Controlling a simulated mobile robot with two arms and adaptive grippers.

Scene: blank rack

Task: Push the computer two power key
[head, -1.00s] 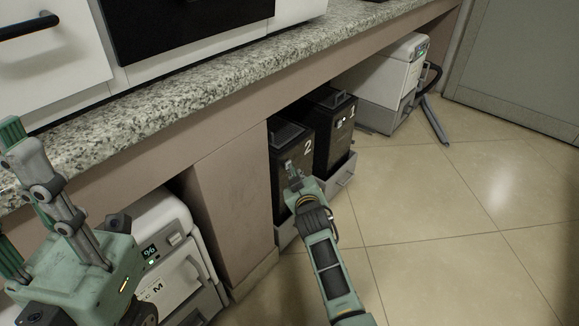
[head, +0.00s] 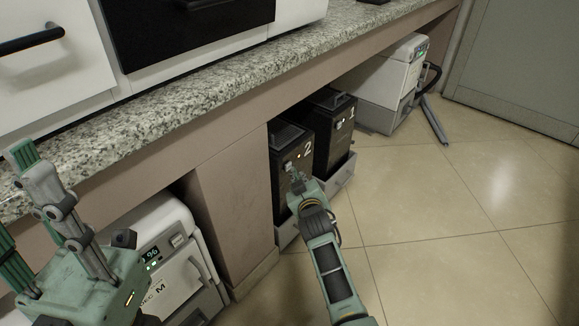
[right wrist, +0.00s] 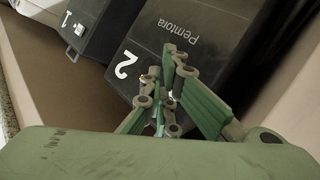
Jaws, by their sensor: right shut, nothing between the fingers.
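Computer two is a black box (head: 279,183) with a white "2" on its front, standing under the counter. It also shows in the right wrist view (right wrist: 178,22), with the "2" near my fingers. My right gripper (head: 291,170) is shut and empty, its tips in front of or against the face of computer two, just below the "2". Contact cannot be told. In the right wrist view a small pale spot, likely the power key (right wrist: 141,101), sits beside the fingertips, partly hidden by them. My left gripper (head: 22,205) is at the left, fingers spread, empty.
Computer one (head: 337,137), a matching black box, stands just beyond computer two. A white appliance (head: 168,258) is under the counter at the left, another (head: 385,80) at the back. The granite counter (head: 200,95) overhangs them. The tiled floor (head: 440,215) at the right is clear.

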